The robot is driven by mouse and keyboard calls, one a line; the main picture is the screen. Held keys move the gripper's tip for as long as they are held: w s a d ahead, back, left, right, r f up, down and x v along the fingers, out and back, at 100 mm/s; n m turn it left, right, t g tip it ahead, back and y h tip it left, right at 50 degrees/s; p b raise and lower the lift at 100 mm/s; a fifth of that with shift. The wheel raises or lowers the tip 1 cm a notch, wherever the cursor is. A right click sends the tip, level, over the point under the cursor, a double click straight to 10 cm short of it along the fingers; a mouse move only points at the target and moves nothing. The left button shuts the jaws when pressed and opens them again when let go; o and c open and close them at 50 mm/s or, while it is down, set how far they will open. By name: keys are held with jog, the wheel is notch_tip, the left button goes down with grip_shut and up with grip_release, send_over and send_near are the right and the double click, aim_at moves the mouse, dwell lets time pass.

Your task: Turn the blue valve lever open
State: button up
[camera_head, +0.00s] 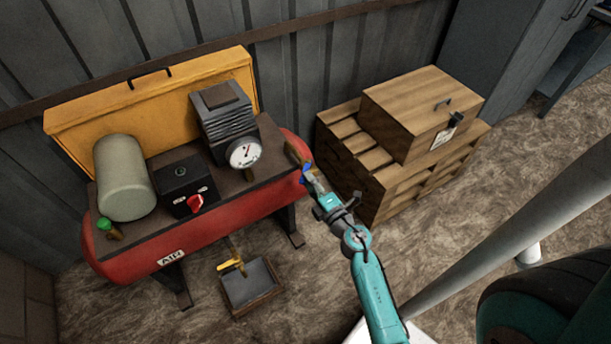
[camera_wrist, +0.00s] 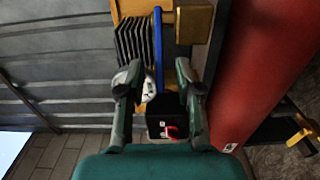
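The blue valve lever (camera_head: 306,174) is at the right end of the red compressor tank (camera_head: 235,217), on a brass-coloured valve body (camera_head: 294,153). My gripper (camera_head: 316,183) is right at the lever in the head view and partly covers it. In the wrist view, the lever (camera_wrist: 158,48) is a thin upright blue bar beside the brass body (camera_wrist: 195,22). My gripper (camera_wrist: 157,72) shows two fingers spread wide, with the lever's lower end in line with the gap between them. I see clear space on both sides of the lever; contact cannot be told.
The pressure gauge (camera_head: 245,153), the black box with a red knob (camera_head: 188,192) and the motor block (camera_head: 223,116) sit on the compressor. A wooden crate (camera_head: 420,108) on pallets stands close to the right of my gripper. A yellow-handled pedal (camera_head: 248,284) lies on the floor.

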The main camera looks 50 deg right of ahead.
jog(key=v, duration=0.8)
jog(key=shift+s, duration=0.4)
jog(key=shift+a, duration=0.1)
